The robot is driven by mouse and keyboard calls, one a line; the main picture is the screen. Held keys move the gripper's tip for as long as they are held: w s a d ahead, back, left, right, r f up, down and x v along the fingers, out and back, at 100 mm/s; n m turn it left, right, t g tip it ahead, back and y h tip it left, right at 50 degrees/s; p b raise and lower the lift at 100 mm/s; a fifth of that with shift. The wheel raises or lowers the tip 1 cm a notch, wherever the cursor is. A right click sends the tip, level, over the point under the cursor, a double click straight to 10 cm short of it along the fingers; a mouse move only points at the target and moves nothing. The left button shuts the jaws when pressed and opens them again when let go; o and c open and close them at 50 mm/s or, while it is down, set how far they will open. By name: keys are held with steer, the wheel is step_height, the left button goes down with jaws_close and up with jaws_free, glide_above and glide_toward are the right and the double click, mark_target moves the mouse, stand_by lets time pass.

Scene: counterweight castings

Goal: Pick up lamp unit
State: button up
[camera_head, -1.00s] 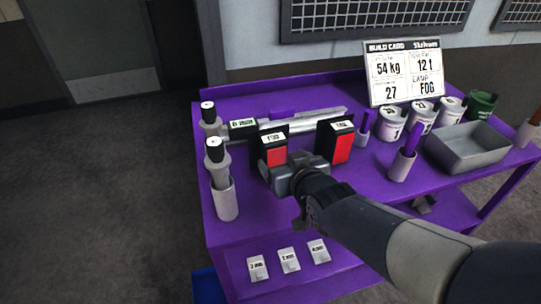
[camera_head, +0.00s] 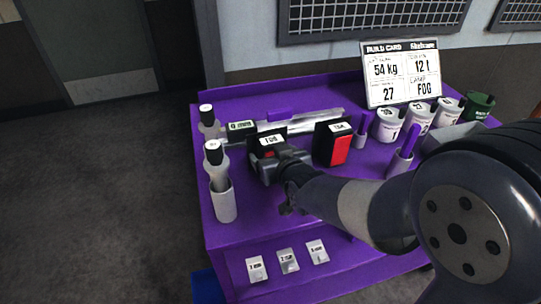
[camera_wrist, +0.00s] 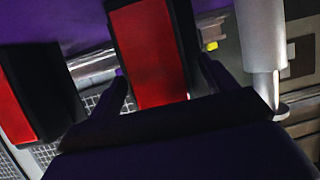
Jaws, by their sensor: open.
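Two lamp units, black boxes with red faces, stand on the purple cart. The left one, its top label seeming to read FOG (camera_head: 269,141), is mostly hidden behind my gripper (camera_head: 272,168). The other lamp unit (camera_head: 340,146) stands just right of it. In the wrist view my gripper's two fingers (camera_wrist: 165,85) are apart, one on each side of a lamp unit (camera_wrist: 152,55) with a red face. Whether the fingers touch it I cannot tell. The other lamp unit (camera_wrist: 22,95) shows at the left of that view.
The build card (camera_head: 401,74) reads LAMP FOG. A grey bottle in a holder (camera_head: 222,198) stands left of my gripper. A silver bar (camera_head: 310,120) lies behind the lamps. White tubs (camera_head: 388,126) and a grey tray (camera_head: 455,137) are at the right.

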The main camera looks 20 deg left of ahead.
steer(key=c, duration=1.3)
